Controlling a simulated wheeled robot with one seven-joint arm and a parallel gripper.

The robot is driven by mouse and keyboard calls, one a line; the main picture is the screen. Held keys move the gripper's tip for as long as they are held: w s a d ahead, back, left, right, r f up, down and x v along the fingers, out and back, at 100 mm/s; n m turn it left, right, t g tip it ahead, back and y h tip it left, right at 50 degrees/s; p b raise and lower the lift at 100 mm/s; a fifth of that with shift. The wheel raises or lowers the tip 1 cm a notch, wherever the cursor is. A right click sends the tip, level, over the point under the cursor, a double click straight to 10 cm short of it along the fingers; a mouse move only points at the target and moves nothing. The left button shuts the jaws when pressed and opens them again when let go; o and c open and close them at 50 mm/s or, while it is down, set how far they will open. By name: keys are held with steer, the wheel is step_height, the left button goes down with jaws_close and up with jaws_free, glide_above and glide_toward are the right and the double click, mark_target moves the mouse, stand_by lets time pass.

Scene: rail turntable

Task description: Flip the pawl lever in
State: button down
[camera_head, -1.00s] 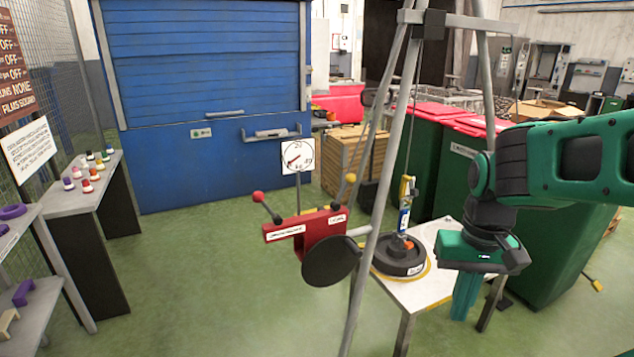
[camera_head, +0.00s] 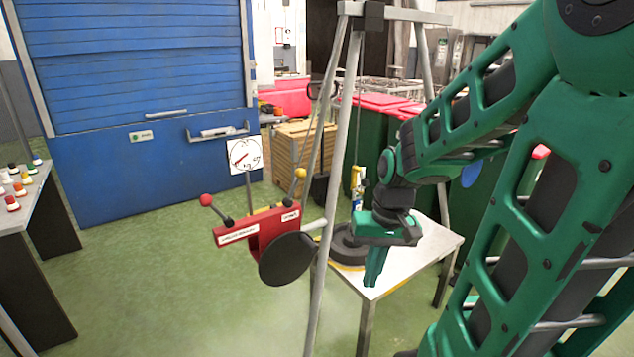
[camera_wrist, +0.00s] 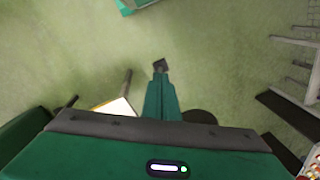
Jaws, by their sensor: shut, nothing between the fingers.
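A red winch housing (camera_head: 262,232) is fixed to the near leg of a grey tripod frame. It bears two short levers, one with a red knob (camera_head: 206,200) and one with a yellow knob (camera_head: 300,173). I cannot read its labels, so I cannot tell which lever is the pawl. A black disc (camera_head: 287,259) is on its near side. My gripper (camera_head: 373,280) points down, shut and empty, to the right of the winch and the near leg, apart from both levers. In the wrist view my gripper (camera_wrist: 161,78) is over green floor; neither knob shows there.
The grey tripod leg (camera_head: 330,165) stands between my gripper and the winch. A white table (camera_head: 405,262) with a dark round weight (camera_head: 346,244) is beside my gripper. A dial (camera_head: 243,155) stands behind the winch. Floor left of the winch is clear.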

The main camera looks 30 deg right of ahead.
mark_target(295, 186)
steer(key=w+f+m+t+y, duration=0.2)
steer(key=w+f+t+y, duration=0.1)
steer(key=w, duration=0.6)
steer(key=w+f+m+t+y, duration=0.2)
steer(key=w+t+y, duration=0.15)
steer(key=w, duration=0.55)
steer(key=w+d+r+m+t+h, duration=0.1)
steer(key=w+d+r+m+t, duration=0.1)
steer(key=d+r+m+t, duration=0.2)
steer(key=w+d+r+m+t, duration=0.3)
steer(key=d+t, duration=0.4)
steer(key=d, duration=0.3)
steer(key=shift+d+r+m+h, duration=0.25)
steer(key=shift+r+m+h, duration=0.1)
steer(key=shift+r+m, duration=0.55)
steer(key=s+a+r+x, duration=0.1)
steer(key=a+x, duration=0.1)
steer(key=x, duration=1)
steer(key=shift+w+a, duration=0.4)
steer(key=shift+a, duration=0.05)
